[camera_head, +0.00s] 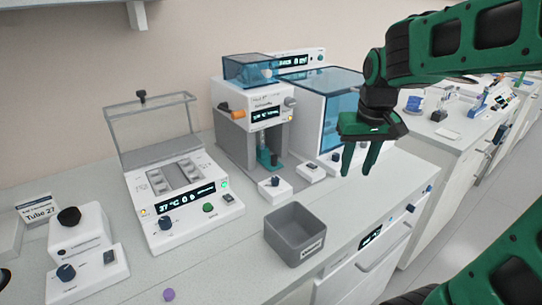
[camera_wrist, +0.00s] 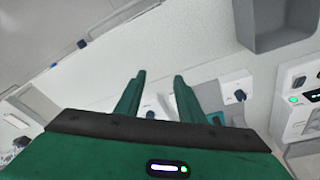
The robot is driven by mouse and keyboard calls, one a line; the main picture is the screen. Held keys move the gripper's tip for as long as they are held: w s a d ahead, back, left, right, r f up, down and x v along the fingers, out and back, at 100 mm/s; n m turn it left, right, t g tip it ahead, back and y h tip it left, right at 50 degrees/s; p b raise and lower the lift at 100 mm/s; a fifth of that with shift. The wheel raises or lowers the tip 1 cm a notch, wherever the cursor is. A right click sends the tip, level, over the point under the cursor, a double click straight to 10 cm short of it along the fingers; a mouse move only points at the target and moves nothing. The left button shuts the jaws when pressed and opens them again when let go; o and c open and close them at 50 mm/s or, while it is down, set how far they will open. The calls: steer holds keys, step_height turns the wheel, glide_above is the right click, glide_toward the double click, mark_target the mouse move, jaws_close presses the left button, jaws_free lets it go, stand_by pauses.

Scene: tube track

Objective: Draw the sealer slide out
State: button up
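The sealer (camera_head: 251,105) is a white and grey bench machine with a blue clear top and a lit display, in the middle of the head view. A teal piece with a dark knob (camera_head: 270,157), apparently its slide, sits in the opening under its head. A small part of the teal piece (camera_wrist: 215,118) shows in the wrist view, partly behind my right finger. My gripper (camera_head: 357,165) points down, to the right of the sealer and in front of the blue-windowed machine. In the wrist view my gripper (camera_wrist: 160,78) has its fingers apart with nothing between them.
White control blocks with knobs (camera_head: 275,189) stand in front of the sealer. A grey bin (camera_head: 295,236) is near the counter's front edge. A heating block with a raised clear lid (camera_head: 180,190) stands left. The blue-windowed machine (camera_head: 320,105) stands right of the sealer.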

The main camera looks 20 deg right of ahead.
mark_target(275, 156)
steer(key=w+a+r+n+t+y, duration=0.1)
steer(key=w+a+r+n+t, duration=0.15)
steer(key=w+a, duration=1.3)
steer(key=shift+n, duration=0.55)
steer(key=x, duration=0.3)
steer(key=d+x, duration=0.1)
steer(key=x, duration=0.2)
steer(key=w+x, duration=0.1)
steer(key=x, duration=0.3)
steer(key=shift+w+d+r, duration=0.15)
steer(key=shift+d, duration=0.15)
jaws_close()
